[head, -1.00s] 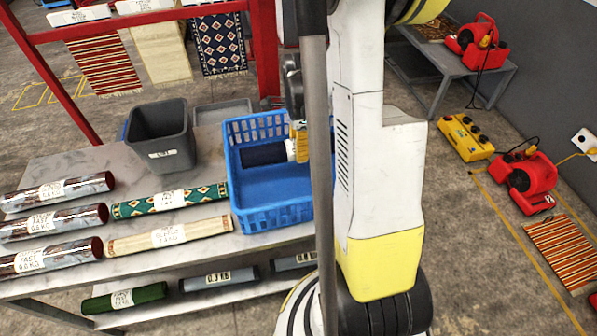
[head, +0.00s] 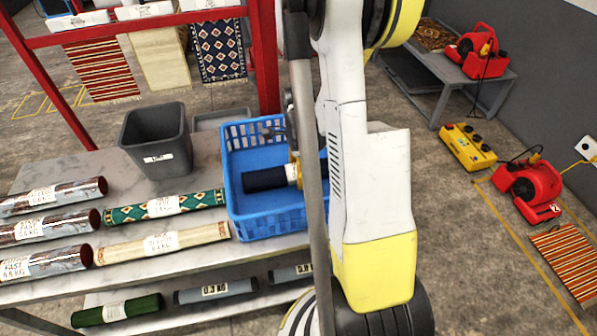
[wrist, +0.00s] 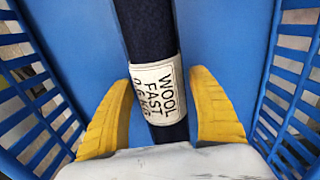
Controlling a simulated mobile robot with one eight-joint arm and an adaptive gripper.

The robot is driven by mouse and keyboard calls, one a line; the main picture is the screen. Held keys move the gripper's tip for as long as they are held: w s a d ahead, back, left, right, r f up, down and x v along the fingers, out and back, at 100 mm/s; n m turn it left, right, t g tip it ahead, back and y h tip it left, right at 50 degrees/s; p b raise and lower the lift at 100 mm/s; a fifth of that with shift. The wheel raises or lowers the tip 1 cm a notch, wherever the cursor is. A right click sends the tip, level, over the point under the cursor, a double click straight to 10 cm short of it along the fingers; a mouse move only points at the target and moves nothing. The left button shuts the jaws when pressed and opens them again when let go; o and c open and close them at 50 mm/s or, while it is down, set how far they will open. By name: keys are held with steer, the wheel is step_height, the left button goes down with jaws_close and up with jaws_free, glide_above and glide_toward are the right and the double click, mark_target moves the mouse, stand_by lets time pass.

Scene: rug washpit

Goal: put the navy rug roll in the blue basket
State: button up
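The navy rug roll (head: 265,179) is inside the blue basket (head: 268,225), lying crosswise, with a white label around its middle. My gripper (head: 295,172) is over the basket, partly hidden behind a grey pole in the head view. In the wrist view, the two yellow fingers of my gripper (wrist: 160,88) stand on either side of the navy roll (wrist: 147,30) at its label, close against it. The basket's blue floor (wrist: 220,35) lies beneath the roll. I cannot tell whether the roll touches the floor.
A grey bin (head: 156,140) stands left of the basket. Silver-grey rolls (head: 48,225), a green patterned roll (head: 165,206) and a cream roll (head: 165,240) lie on the table to the left. A red rack (head: 150,22) with hanging rugs stands behind.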

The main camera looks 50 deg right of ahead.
step_height(320, 180, up, 12)
steer(key=r+p, duration=0.1)
steer(key=p, duration=0.4)
steer(key=s+a+r+n+t, duration=0.1)
steer(key=a+r+n+t, duration=0.1)
steer(key=a+r+n, duration=0.3)
steer(key=s+a+r+n+t, duration=0.2)
steer(key=a+r+n, duration=0.2)
steer(key=a+n, duration=0.7)
steer(key=s+a+r+n+t, duration=0.2)
steer(key=a+r+n, duration=0.3)
steer(key=a+n, duration=0.3)
steer(key=shift+s+a+r+t, duration=0.25)
steer(key=shift+a+r+t, duration=0.1)
steer(key=shift+a+t, duration=0.35)
